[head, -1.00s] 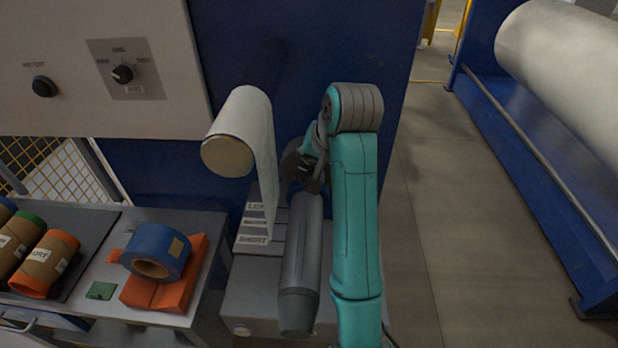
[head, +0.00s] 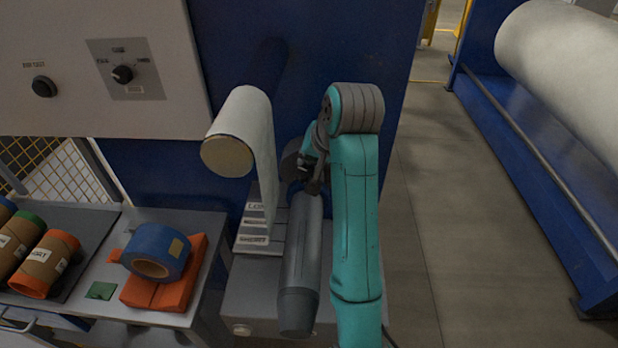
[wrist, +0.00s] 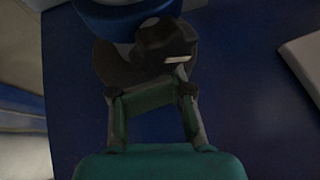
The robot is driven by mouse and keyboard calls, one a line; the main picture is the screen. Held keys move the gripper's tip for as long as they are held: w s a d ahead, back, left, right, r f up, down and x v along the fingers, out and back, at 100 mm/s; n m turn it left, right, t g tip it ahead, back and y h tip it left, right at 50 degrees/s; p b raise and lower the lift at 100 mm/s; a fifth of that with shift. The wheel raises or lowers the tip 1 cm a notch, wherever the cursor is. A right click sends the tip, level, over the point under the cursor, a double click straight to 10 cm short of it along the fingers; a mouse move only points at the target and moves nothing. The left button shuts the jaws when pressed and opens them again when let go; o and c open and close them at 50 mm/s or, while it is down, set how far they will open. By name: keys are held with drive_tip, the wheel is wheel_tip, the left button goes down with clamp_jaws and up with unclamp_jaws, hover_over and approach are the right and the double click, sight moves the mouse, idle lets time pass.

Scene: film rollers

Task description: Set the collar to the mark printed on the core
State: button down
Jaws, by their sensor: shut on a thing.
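My gripper (head: 312,176) is shut on a dark knob-like part (wrist: 166,45) with a pale strip on it. This part sits against a dark round disc (wrist: 118,66), possibly the collar; the disc also shows in the head view (head: 290,160). A blue round piece (wrist: 125,14) is beside it at the top of the wrist view. Several brown cores (head: 45,264) lie at the left; the nearest has orange ends and a label reading SHORT. I cannot make out a setting mark on any core. My arm hides part of the disc.
A white film roll (head: 243,112) with a hanging sheet is close left of my gripper. Below it are LONG and SHORT labels (head: 253,240). Blue tape (head: 155,252) rests on an orange block (head: 190,285).

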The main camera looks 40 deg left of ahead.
sight(310, 169)
drive_tip(key=shift+s+d, duration=0.45)
drive_tip(key=shift+s, duration=0.25)
drive_tip(key=shift+s+d, duration=0.4)
drive_tip(key=shift+s, duration=0.3)
drive_tip(key=shift+w+a, duration=0.1)
drive_tip(key=shift+w, duration=0.1)
drive_tip(key=shift+w+a, duration=0.3)
drive_tip(key=shift+w, duration=0.15)
drive_tip(key=shift+w+d, duration=0.1)
idle(0.6)
